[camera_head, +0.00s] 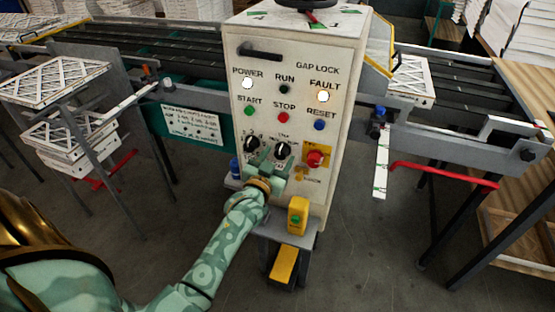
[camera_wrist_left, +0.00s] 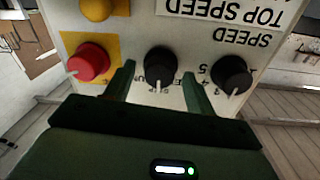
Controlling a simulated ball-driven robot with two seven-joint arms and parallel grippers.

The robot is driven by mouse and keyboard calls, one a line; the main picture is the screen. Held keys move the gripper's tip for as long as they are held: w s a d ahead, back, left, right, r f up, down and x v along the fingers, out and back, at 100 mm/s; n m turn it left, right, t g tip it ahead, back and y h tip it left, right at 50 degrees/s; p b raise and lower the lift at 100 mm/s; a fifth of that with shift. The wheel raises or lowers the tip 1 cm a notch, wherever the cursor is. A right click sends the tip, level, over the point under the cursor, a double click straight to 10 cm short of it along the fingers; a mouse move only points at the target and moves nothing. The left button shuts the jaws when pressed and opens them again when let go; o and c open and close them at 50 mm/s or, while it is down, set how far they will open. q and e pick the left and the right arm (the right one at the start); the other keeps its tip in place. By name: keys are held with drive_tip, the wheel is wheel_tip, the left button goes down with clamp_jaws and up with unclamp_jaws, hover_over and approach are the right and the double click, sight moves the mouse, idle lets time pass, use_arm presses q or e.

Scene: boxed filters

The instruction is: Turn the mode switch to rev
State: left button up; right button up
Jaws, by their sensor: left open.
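The control cabinet (camera_head: 290,110) stands upright ahead. The mode switch seems to be the black knob (camera_head: 282,150) right of the speed knob (camera_head: 252,143); its lettering is too small to read surely. In the left wrist view, turned upside down, this switch (camera_wrist_left: 158,65) sits in the middle, its white pointer toward the picture's bottom. The speed knob (camera_wrist_left: 232,78) is to its right there. My left gripper (camera_head: 270,163) is just below the knobs. Its open fingers (camera_wrist_left: 158,88) point at the panel either side of the middle knob; contact cannot be told. My right gripper is not in view.
A red button (camera_head: 315,158) on a yellow plate sits close to the right of the knob. Start, stop and reset buttons are above. A yellow box (camera_head: 298,213) stands on the ledge below. Conveyors (camera_head: 150,50) flank the cabinet.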

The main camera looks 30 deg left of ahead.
use_arm(q)
drive_tip(key=c, duration=1)
drive_tip(key=shift+r+n+p, duration=0.15)
drive_tip(key=shift+n+p, duration=0.65)
drive_tip(key=shift+n, duration=0.1)
drive_tip(key=shift+n+p, duration=0.75)
drive_tip(key=shift+n, duration=0.45)
drive_tip(key=shift+n+p, duration=0.55)
drive_tip(key=shift+n, duration=0.65)
drive_tip(key=shift+n+p, duration=0.35)
drive_tip(key=shift+n, duration=0.85)
drive_tip(key=shift+f, duration=0.2)
